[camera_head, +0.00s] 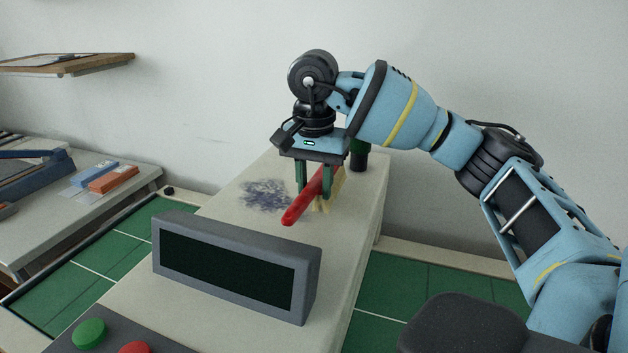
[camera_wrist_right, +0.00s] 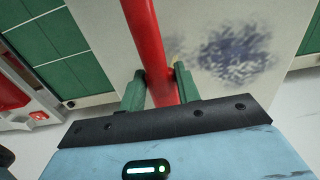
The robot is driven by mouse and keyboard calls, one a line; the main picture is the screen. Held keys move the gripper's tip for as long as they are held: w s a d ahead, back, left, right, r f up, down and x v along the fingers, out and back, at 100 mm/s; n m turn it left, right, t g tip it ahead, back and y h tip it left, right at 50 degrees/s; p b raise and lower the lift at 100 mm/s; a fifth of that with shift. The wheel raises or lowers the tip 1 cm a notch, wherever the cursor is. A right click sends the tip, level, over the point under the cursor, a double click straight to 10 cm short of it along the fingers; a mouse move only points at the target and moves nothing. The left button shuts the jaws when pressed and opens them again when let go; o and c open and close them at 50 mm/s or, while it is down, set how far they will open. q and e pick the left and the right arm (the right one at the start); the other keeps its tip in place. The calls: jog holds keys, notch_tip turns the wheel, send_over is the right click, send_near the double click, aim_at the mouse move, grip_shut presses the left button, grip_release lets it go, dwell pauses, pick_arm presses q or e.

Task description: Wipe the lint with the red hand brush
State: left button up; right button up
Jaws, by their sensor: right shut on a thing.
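The red hand brush (camera_head: 303,203) is held in my right gripper (camera_head: 318,194), its red handle slanting toward the front left. Its pale bristles (camera_head: 333,192) point down at the beige machine top; I cannot tell whether they touch it. The lint (camera_head: 265,195) is a dark bluish-grey patch just left of the brush. In the right wrist view, the red brush (camera_wrist_right: 147,40) passes between the green fingers of the right gripper (camera_wrist_right: 160,88), and the lint (camera_wrist_right: 236,50) lies to the right. My left gripper is not in view.
A grey box with a dark screen (camera_head: 235,262) stands in front of the lint. A dark cylinder (camera_head: 358,158) stands behind the brush. Green and red buttons (camera_head: 89,333) are at the front left. A side table (camera_head: 120,204) with blue and orange items is on the left.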

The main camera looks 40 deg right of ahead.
jog(key=shift+f, duration=0.55)
jog(key=shift+w+a, duration=0.4)
jog(key=shift+w, duration=0.4)
jog(key=shift+w+a, duration=0.4)
jog(key=shift+w, duration=0.35)
jog(key=shift+w+a, duration=0.4)
jog(key=shift+w, duration=0.35)
jog(key=shift+w+a, duration=0.4)
jog(key=shift+w, duration=0.35)
jog(key=shift+w, duration=0.1)
jog(key=shift+w+a, duration=0.3)
jog(key=shift+w, duration=0.15)
jog(key=shift+w+a, duration=0.25)
jog(key=shift+w, duration=0.25)
jog(key=shift+w+a, duration=0.25)
jog(key=shift+w, duration=0.25)
